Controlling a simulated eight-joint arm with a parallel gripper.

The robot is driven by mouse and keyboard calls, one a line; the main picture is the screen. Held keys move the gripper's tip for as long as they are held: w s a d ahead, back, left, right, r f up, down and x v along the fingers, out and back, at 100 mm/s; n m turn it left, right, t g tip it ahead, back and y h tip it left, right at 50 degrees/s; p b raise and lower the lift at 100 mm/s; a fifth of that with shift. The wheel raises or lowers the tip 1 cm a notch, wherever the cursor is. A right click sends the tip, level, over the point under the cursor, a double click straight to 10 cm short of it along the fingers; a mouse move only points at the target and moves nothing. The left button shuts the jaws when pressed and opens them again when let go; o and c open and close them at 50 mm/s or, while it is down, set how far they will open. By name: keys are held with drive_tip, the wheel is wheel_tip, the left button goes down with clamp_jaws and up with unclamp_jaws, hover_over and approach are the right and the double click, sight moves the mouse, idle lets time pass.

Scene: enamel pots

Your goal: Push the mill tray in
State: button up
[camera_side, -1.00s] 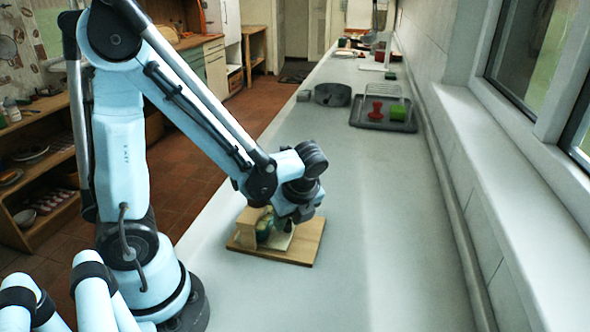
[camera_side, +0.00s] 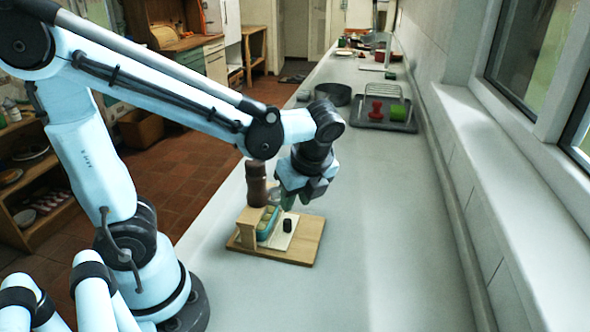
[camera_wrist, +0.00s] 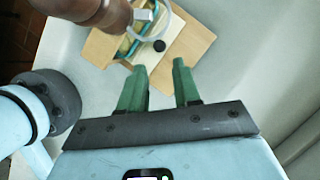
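A wooden board (camera_side: 301,246) with an upright wooden block (camera_side: 246,228) sits on the counter. A teal-edged piece with pale contents (camera_side: 267,223) stands beside the block. A pale flat tray (camera_side: 279,241) with a black knob (camera_side: 287,225) lies against it on the board; I cannot tell how far in it sits. The knob also shows in the wrist view (camera_wrist: 159,46). My gripper (camera_side: 287,204) is above the board's far side, apart from the knob. In the wrist view my gripper (camera_wrist: 158,65) has green fingers spread with nothing between them.
A tall brown turned object (camera_side: 256,185) stands just behind the block, close to my gripper. A dark round pan (camera_side: 333,94) and a dark tray (camera_side: 384,120) with red and green items lie farther back. The counter right of the board is clear.

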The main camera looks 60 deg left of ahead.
drive_tip(key=shift+v, duration=1.85)
drive_tip(key=n+t+h, duration=0.1)
drive_tip(key=n+t, duration=0.1)
drive_tip(key=n, duration=0.4)
drive_tip(key=d+n+t+h, duration=0.1)
drive_tip(key=n+t+h, duration=0.1)
drive_tip(key=n, duration=0.4)
drive_tip(key=n+t+h, duration=0.1)
drive_tip(key=n+t, duration=0.2)
drive_tip(key=n, duration=0.3)
drive_tip(key=shift+w+d+f+h, duration=0.15)
drive_tip(key=shift+d+f+h, duration=0.05)
drive_tip(key=shift+d+h, duration=0.1)
